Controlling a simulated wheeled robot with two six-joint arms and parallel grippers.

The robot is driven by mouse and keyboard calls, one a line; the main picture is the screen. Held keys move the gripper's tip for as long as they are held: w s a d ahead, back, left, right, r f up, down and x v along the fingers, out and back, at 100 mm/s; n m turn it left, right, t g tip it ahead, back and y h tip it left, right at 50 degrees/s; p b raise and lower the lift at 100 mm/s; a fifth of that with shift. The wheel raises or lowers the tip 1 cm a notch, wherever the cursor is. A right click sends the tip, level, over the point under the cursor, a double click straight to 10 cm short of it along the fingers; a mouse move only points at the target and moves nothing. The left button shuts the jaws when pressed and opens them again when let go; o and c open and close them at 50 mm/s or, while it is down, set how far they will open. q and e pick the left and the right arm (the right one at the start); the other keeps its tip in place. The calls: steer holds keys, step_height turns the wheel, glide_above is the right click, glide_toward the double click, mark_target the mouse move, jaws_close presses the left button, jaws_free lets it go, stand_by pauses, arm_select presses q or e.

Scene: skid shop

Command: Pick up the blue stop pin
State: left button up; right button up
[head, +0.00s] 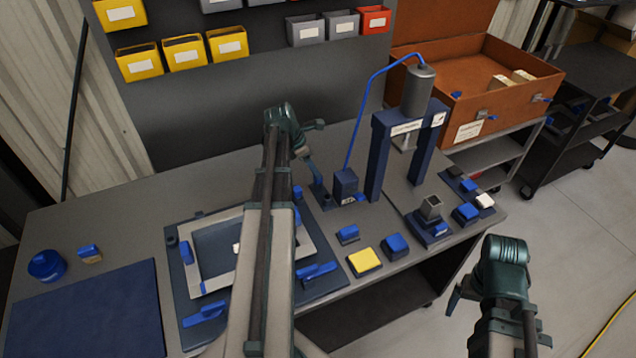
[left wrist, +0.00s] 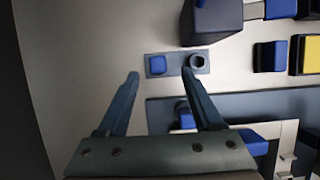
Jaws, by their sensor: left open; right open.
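In the left wrist view a small blue block-like piece, which looks like the blue stop pin (left wrist: 157,64), stands at one end of a small dark plate (left wrist: 177,65). A dark ring (left wrist: 197,62) sits at the plate's other end. My left gripper (left wrist: 160,75) is open, its fingertips apart with the blue piece just beyond the gap between them; nothing is held. In the head view my left gripper (head: 318,155) is over the back of the bench, and its lower finger hides the blue piece. My right gripper (head: 490,300) is open and empty, off the bench's right front edge.
A navy pump block (head: 345,185) stands close beside the plate, with a blue hose rising to the press frame (head: 408,125). A fixture plate with a pale frame (head: 185,290) lies to the left. Blue blocks and a yellow block (head: 364,262) sit in front.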

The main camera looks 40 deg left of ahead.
mark_target(318, 182)
arm_select(q)
steer(key=b+x, duration=0.4)
steer(key=x, duration=0.1)
steer(key=shift+a+f, duration=0.15)
steer(key=shift+a, duration=0.05)
jaws_close()
